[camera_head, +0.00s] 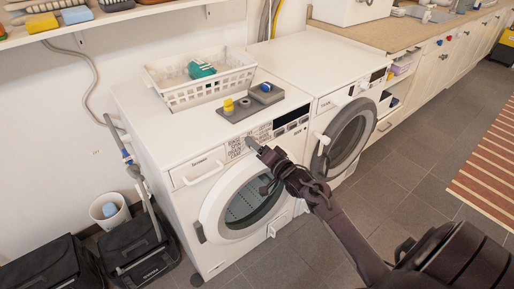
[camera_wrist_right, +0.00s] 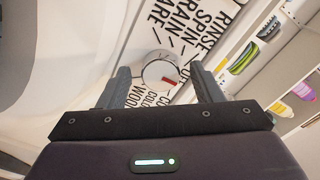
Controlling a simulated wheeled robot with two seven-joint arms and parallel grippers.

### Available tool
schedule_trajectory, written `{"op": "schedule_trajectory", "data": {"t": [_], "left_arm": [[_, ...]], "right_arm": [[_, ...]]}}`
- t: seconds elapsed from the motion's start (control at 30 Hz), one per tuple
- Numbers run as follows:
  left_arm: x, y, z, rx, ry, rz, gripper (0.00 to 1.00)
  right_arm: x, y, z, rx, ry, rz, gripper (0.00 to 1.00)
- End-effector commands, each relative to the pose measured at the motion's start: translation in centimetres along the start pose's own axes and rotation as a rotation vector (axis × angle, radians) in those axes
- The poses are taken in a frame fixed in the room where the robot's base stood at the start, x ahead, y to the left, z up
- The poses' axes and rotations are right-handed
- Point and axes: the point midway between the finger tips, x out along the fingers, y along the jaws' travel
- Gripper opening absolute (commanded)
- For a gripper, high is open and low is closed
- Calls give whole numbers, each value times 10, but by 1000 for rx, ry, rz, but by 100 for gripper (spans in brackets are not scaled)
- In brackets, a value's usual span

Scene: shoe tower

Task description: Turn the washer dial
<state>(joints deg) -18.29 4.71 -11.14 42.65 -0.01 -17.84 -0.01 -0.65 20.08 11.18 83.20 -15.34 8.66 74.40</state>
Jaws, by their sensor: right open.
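The washer (camera_head: 150,140) is the white front-loader on the left, with its round door (camera_head: 212,215) below the panel. The washer dial (camera_wrist_right: 160,68) is a round white-grey knob with a red mark on its lower right, ringed by printed programme words. My right gripper (camera_head: 256,147) reaches up to the panel in the head view and hides the dial there. In the right wrist view the right gripper (camera_wrist_right: 160,78) is open, with one finger on each side of the dial. I cannot tell whether either finger touches it. My left gripper is out of view.
A white basket (camera_head: 205,92) and a grey board with coloured pieces (camera_head: 236,112) stand on the washer top. A second machine (camera_head: 347,135) with a dark round door stands close on the right.

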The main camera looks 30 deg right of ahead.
Motion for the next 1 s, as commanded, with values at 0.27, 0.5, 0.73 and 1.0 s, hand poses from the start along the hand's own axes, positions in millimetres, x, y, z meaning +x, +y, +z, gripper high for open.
{"op": "schedule_trajectory", "data": {"t": [0.27, 0.5, 0.73, 1.0], "left_arm": [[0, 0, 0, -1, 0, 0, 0], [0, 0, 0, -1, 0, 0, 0], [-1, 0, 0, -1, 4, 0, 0], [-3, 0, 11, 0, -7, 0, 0]], "right_arm": [[0, 0, 0, -1, 0, 0, 41], [0, 0, 0, -1, 0, 0, 15], [0, 0, 0, -27, 0, 0, 15], [0, -1, 0, -169, -1, -1, 15]]}}
